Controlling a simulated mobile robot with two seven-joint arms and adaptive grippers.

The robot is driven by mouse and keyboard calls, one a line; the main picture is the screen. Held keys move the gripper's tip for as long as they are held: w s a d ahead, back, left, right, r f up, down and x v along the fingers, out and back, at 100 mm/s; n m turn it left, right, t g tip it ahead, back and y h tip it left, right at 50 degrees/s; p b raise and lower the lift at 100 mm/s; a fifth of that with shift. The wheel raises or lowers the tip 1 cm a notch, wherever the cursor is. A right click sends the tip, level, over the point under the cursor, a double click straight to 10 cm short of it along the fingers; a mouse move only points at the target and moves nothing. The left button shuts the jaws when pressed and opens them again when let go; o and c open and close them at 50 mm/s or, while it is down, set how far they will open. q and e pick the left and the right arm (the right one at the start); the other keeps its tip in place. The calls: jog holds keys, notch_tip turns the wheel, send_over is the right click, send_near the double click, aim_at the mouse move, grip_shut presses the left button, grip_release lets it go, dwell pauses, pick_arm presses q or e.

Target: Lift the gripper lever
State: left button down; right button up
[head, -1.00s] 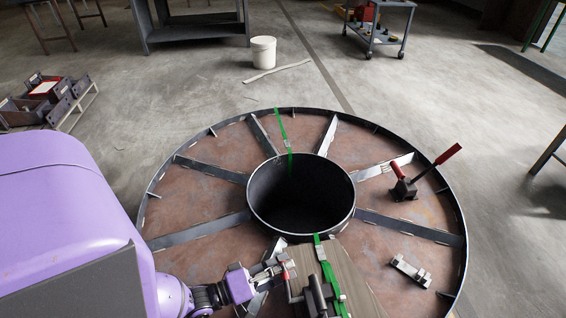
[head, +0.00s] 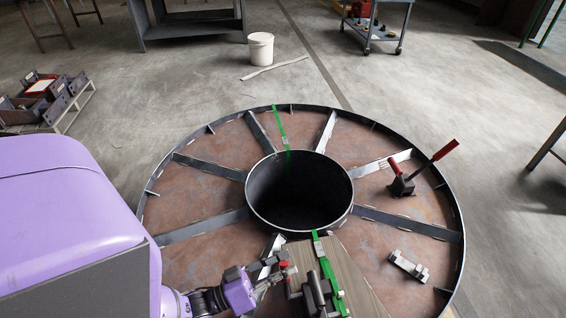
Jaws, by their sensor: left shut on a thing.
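My left gripper (head: 272,270) comes in from the lower left, its purple wrist tilted toward a dark strapping tool (head: 317,291). It is shut at the small red-tipped lever (head: 284,266) on the tool's left side; the fingers partly hide the lever. The tool sits on a wooden board (head: 350,270) at the front of the steel reel (head: 190,205), beside the green strap (head: 319,249). The strap runs over the board toward the reel's open hub (head: 300,190) and shows again on the far side. My right gripper is not in view.
A red-handled tool (head: 403,184) stands on the reel's right side. A small metal piece (head: 408,268) lies at its lower right. Raised spokes (head: 398,222) and the rim stand up around the work. A white bucket (head: 260,48) is on the floor beyond.

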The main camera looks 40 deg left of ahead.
aim_at(287, 288)
pick_arm(q)
jog(key=m, duration=0.1)
jog(key=s+d+m+h, duration=0.1)
jog(key=d+r+m, duration=0.1)
jog(key=m, duration=0.1)
jog(key=shift+s+r, duration=0.1)
jog(key=shift+s, duration=0.2)
jog(key=shift+s+d+r+m+h+b, duration=0.15)
jog(key=shift+s+d+m+h+b, duration=0.2)
jog(key=shift+m, duration=0.45)
jog(key=c, duration=1.6)
grip_release()
